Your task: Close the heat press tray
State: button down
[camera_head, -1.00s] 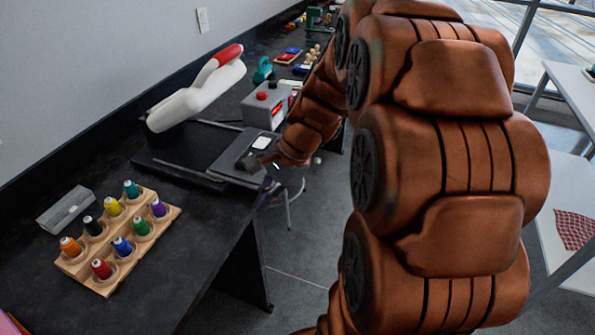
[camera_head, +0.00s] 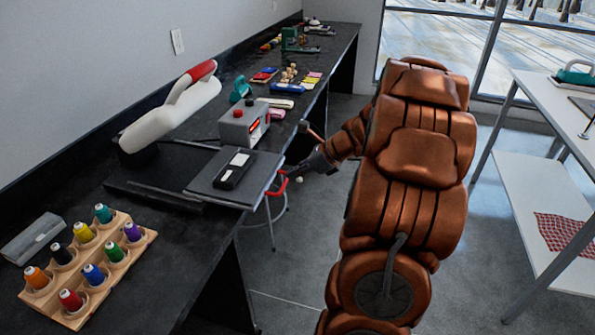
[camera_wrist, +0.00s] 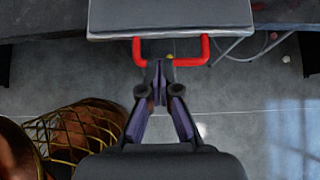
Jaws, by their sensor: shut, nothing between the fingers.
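The heat press (camera_head: 170,110) stands on the black bench, its white upper arm with a red grip raised. Its flat grey tray (camera_head: 205,182) sticks out over the bench's front edge, and a dark item with white patches (camera_head: 234,170) lies on it. The tray's red U-shaped handle (camera_head: 278,186) is on its front side; it also shows in the wrist view (camera_wrist: 190,61). My gripper (camera_wrist: 159,66) is shut and empty, its tips overlapping the middle of the handle in the wrist view; I cannot tell whether they touch. In the head view my gripper (camera_head: 292,172) is just outside the tray's front edge.
A grey box with a red knob (camera_head: 243,124) stands just behind the tray. A wooden rack of coloured thread spools (camera_head: 92,265) sits on the near bench. A stool (camera_head: 270,222) is under the tray's edge. A white table (camera_head: 545,95) is at right.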

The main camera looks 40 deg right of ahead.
jog(key=x, duration=0.6)
jog(key=shift+w+a+f, duration=0.2)
jog(key=shift+w, duration=0.1)
